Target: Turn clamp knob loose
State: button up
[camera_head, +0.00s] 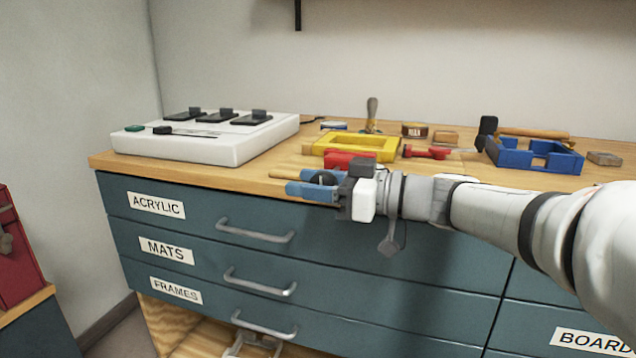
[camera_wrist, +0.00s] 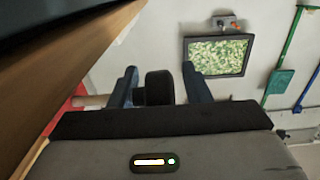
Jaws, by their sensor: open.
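The black clamp knob (camera_head: 323,180) is at the front edge of the bench top, beside a red clamp body (camera_head: 350,160). My gripper (camera_head: 304,182) reaches in from the right with its blue fingers around the knob. In the wrist view the knob (camera_wrist: 159,88) sits between the two fingers of my gripper (camera_wrist: 159,72), with a visible gap on each side. The fingers are open. A pale wooden rod (camera_wrist: 92,101) shows left of the fingers, next to the red part (camera_wrist: 65,112). The clamp's underside is hidden in the head view.
A yellow frame (camera_head: 312,150) lies behind the clamp. A white control box (camera_head: 180,148) stands on the left. A red tool (camera_head: 427,152), a blue tray (camera_head: 535,158) and a hammer (camera_head: 530,133) lie on the right. Drawer handles (camera_head: 255,234) stick out below the bench top.

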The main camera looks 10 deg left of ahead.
jog(key=shift+c, duration=0.4)
jog(key=shift+f, duration=0.15)
jog(key=c, duration=0.7)
